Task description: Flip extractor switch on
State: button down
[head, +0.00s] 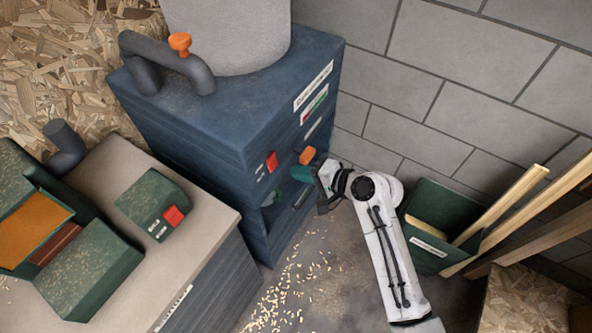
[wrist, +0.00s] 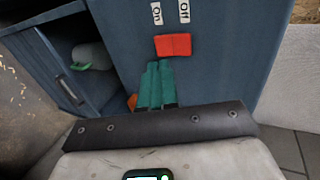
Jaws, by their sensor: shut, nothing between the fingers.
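The extractor switch is a red rocker (head: 271,161) on the front of the blue cabinet (head: 217,133). In the wrist view the red switch (wrist: 173,45) sits just beyond the fingertips, with an "On" label (wrist: 156,13) and an "Off" label (wrist: 184,11) past it. My gripper (head: 296,173) has teal fingers, shut together and empty, pointing at the cabinet front. In the wrist view my gripper (wrist: 158,66) ends at the near edge of the switch, slightly to its left. I cannot tell whether the tips touch it. Which way the rocker is tilted is unclear.
An orange part (head: 307,154) sits on the cabinet right of the switch, close to my fingers. An open compartment (head: 285,210) lies below. A green bin with wood offcuts (head: 432,228) stands right of my arm. A bench (head: 205,215) with a green machine fills the left.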

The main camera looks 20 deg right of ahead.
jog(key=v, duration=0.8)
jog(key=shift+b, duration=0.45)
